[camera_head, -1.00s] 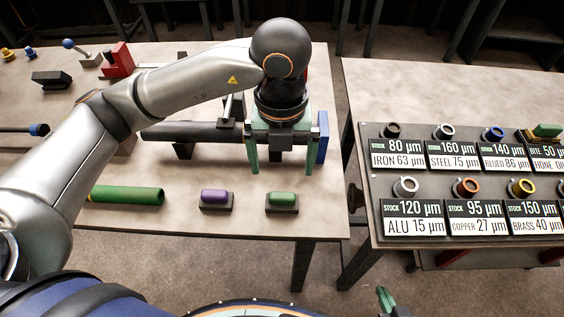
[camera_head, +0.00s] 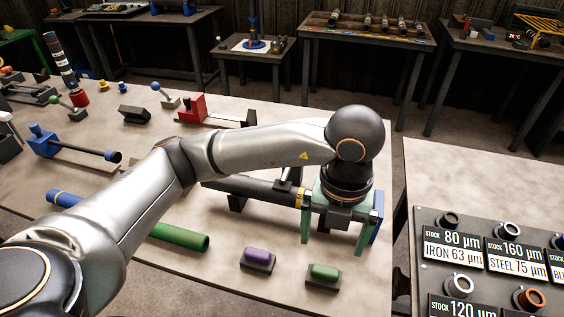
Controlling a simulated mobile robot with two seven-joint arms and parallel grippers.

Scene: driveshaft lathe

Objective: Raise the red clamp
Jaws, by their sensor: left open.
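A red block-shaped piece (camera_head: 191,108) with a dark bar running to its right stands near the back edge of the near table; it looks like the red clamp. My left gripper (camera_head: 333,244) is open, with its two green fingers pointing down at the table's right side. It is well to the right and front of the red piece, near the right end of a dark shaft (camera_head: 262,190). Whether the fingers touch the shaft is unclear. A blue plate (camera_head: 379,220) is right beside the gripper. My right gripper is out of view.
A purple button (camera_head: 257,254) and a green button (camera_head: 324,271) sit at the table's front. A green tube (camera_head: 180,236) lies left of them, partly behind my arm. A labelled stock rack (camera_head: 470,275) stands on the right table. A gap separates the two tables.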

